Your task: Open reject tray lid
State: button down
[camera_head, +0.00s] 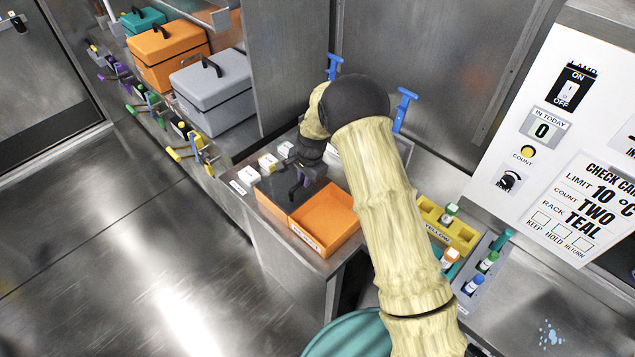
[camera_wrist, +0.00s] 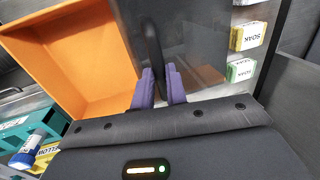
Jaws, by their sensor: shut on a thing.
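The orange reject tray (camera_head: 338,208) sits on the metal counter in the head view, its right part uncovered and empty. Its dark see-through lid (camera_head: 268,192) lies over the left part. My gripper (camera_head: 299,188) is at the lid, near the edge of the open part. In the wrist view, the purple fingers of my gripper (camera_wrist: 158,88) are shut on the lid's dark upright handle (camera_wrist: 152,45). The lid (camera_wrist: 203,78) extends to the right there, and the orange tray (camera_wrist: 85,55) is bare on the left. My arm hides part of the counter.
Small white blocks (camera_head: 268,162) stand behind the lid; similar SOAK blocks (camera_wrist: 249,36) show in the wrist view. A yellow rack (camera_head: 455,232) and a grey rack (camera_head: 478,283) with vials stand right of my arm. A grey case (camera_head: 218,92) is at the back left.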

jog(key=shift+w, duration=0.15)
jog(key=c, duration=1.7)
grip_release()
jog(key=shift+s+d, duration=0.2)
jog(key=shift+s, duration=0.1)
jog(key=o, duration=0.3)
jog(key=shift+d, duration=0.2)
jog(key=shift+s+a+r, duration=0.1)
jog(key=shift+r, duration=0.55)
notch_tip(320, 180, up, 16)
jog(key=s+d+b, duration=0.2)
jog(key=b, duration=0.1)
jog(key=shift+d+f, duration=0.15)
jog(key=shift+d, duration=0.25)
